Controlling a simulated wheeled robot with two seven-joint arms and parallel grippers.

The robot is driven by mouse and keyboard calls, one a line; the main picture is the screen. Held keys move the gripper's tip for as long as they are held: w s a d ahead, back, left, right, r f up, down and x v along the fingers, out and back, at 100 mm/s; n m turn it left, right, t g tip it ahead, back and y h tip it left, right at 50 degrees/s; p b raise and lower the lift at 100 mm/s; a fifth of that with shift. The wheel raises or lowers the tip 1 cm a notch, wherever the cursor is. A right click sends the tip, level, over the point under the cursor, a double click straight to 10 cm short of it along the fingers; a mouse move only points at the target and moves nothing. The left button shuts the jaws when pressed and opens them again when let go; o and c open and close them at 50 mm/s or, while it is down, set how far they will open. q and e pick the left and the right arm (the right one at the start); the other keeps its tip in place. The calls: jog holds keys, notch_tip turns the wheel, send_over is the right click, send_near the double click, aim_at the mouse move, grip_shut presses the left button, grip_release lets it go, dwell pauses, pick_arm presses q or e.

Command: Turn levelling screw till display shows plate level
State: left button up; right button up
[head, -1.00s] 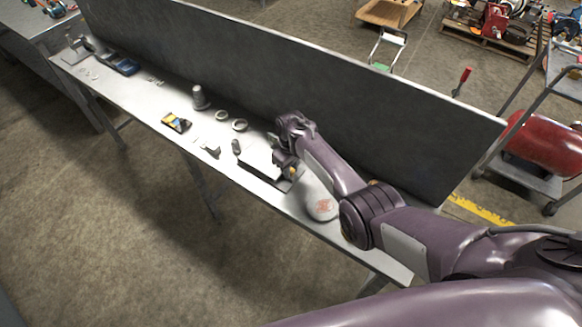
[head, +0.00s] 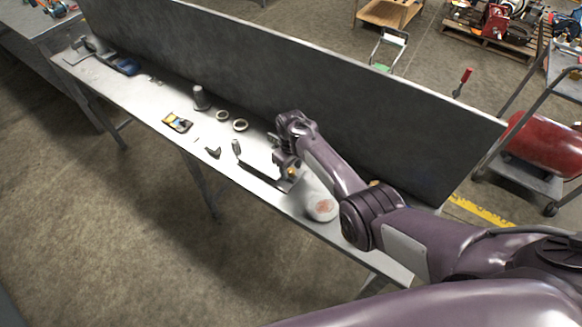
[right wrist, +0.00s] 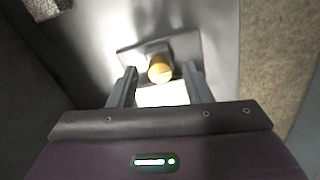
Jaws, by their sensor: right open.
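A bright white patch shows between the fingers below the knob. In the head view my right gripper (head: 284,163) is over the dark-edged device (head: 262,179) on the bench, partly hiding it. No display reading can be made out. My left gripper is not in view.
The narrow bench (head: 140,95) has a tall dark panel (head: 300,85) along its back. A round pale disc with a red mark (head: 321,208) lies right of the device. Two rings (head: 240,125), a grey cylinder (head: 200,98) and a colourful pack (head: 178,122) stand to the left.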

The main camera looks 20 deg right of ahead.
aim_at(291, 171)
notch_tip(291, 171, up, 8)
jog(key=shift+f, duration=0.2)
dwell(0.6)
